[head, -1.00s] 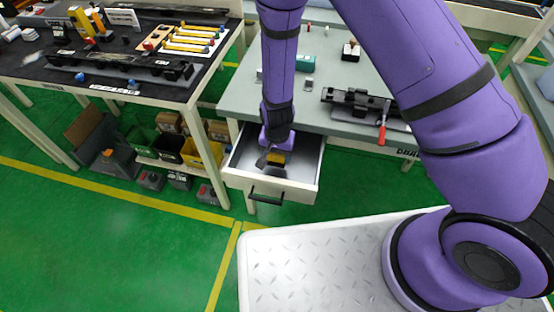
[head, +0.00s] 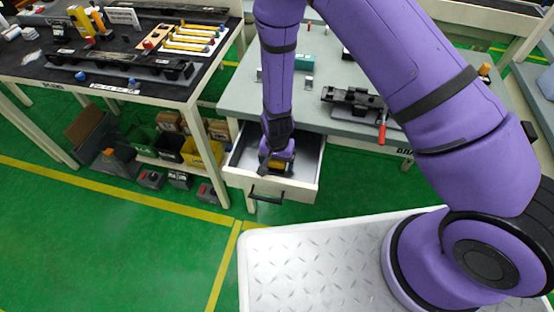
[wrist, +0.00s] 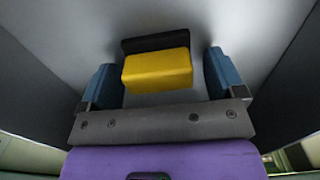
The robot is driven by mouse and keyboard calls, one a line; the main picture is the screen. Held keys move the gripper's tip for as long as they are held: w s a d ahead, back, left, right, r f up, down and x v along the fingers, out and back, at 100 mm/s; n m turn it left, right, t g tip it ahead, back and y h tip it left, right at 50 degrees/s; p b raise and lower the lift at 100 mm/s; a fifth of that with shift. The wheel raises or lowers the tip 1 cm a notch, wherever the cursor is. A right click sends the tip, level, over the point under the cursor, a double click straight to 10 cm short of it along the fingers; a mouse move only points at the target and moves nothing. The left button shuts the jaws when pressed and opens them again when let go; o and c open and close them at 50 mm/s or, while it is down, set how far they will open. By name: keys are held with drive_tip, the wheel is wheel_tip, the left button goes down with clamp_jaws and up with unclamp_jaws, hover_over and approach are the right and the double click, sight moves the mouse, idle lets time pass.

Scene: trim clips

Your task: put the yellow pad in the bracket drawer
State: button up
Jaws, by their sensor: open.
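The bracket drawer (head: 243,183) is pulled out under the grey-topped bench, and its light inside shows in the wrist view (wrist: 265,40). The yellow pad (wrist: 158,70) has a black part along its far side. It is in the drawer, between the blue fingers of my gripper (wrist: 163,76). The jaws are open; a gap shows at the right finger, and the left finger is very close to the pad. I cannot tell whether the pad rests on the drawer floor. In the head view my gripper (head: 276,163) is down inside the drawer and largely covers the pad.
The drawer walls stand close around my gripper. A black clip fixture with a red handle (head: 382,130) lies on the grey bench (head: 240,95). A dark-topped bench (head: 30,70) with trim parts stands to the left, with bins (head: 200,155) below.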

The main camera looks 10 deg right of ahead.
wheel_tip(320, 180, up, 12)
drive_tip(key=shift+r, duration=0.15)
idle(0.6)
